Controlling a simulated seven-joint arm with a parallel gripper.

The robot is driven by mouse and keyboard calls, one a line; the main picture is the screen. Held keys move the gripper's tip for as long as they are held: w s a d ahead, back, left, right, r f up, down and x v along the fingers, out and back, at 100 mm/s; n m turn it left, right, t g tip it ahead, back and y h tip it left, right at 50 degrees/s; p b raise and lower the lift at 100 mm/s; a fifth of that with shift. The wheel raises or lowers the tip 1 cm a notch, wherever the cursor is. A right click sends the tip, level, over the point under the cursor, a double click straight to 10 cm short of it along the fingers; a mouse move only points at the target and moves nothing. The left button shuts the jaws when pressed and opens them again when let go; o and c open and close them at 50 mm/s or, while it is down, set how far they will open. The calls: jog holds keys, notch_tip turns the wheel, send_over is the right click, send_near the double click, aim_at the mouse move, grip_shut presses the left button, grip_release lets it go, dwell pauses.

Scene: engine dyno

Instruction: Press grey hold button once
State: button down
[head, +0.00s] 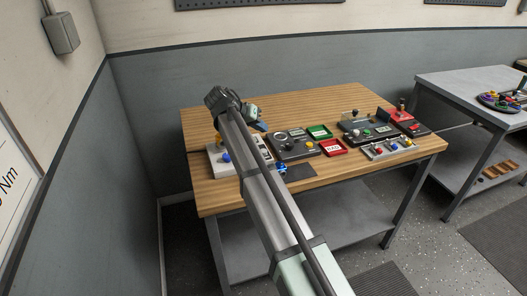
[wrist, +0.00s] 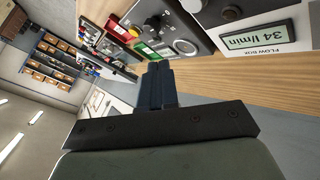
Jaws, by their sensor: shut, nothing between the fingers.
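My gripper (wrist: 160,66) is shut and empty, its dark fingers pressed together in the wrist view. In the head view its dark blue fingertips (head: 261,127) show above the left part of the wooden table, pointing right. A grey-black control panel (head: 298,149) lies to the right of the fingertips. I cannot make out which control is the grey hold button. Whether the fingers touch anything cannot be told; they look apart from the panel.
A white flow box (wrist: 278,42) reading 34 l/min is beside the panel, partly behind my arm in the head view. Green (head: 319,131) and red (head: 333,147) trays and more control boxes (head: 369,131) stand to the right.

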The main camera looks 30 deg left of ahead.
jog(key=shift+f, duration=3.2)
jog(key=shift+f, duration=0.2)
jog(key=shift+f, duration=0.25)
jog(key=shift+f, duration=0.5)
dwell(0.4)
dwell(0.4)
jog(key=shift+r, duration=0.95)
jog(key=shift+r, duration=0.1)
jog(key=shift+r, duration=2.4)
